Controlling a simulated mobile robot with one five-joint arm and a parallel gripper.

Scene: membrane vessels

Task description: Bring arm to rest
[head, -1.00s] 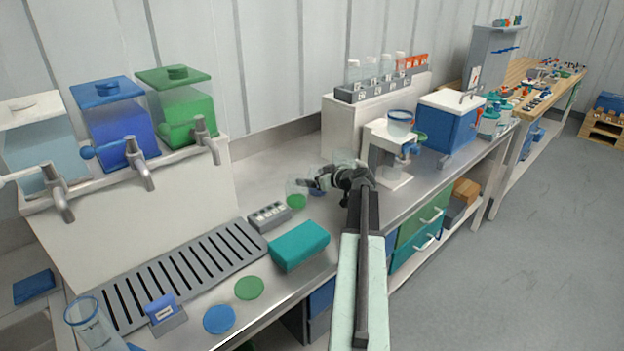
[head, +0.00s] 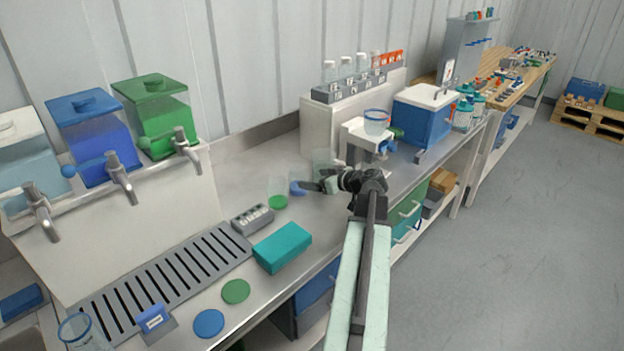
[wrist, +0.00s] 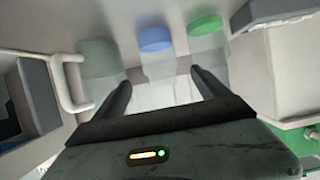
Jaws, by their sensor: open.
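My gripper (head: 312,187) is open above the counter, at the end of my outstretched arm. In the wrist view its two dark fingers (wrist: 160,88) stand apart. A clear vessel with a blue end (head: 297,188) is at the fingertips in the head view. The blue end shows beyond the fingers in the wrist view (wrist: 156,40); I cannot tell whether the fingers touch the vessel. A clear vessel with a green end (head: 278,201) stands to its left. Its green end (wrist: 205,24) is on the right in the wrist view.
A teal block (head: 283,247) and a grey rack (head: 252,219) lie on the counter nearer me. A white stand (head: 357,150) and a blue box (head: 424,115) are to the right. Dispensers with taps (head: 160,117) are at left. Open floor (head: 520,230) lies right.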

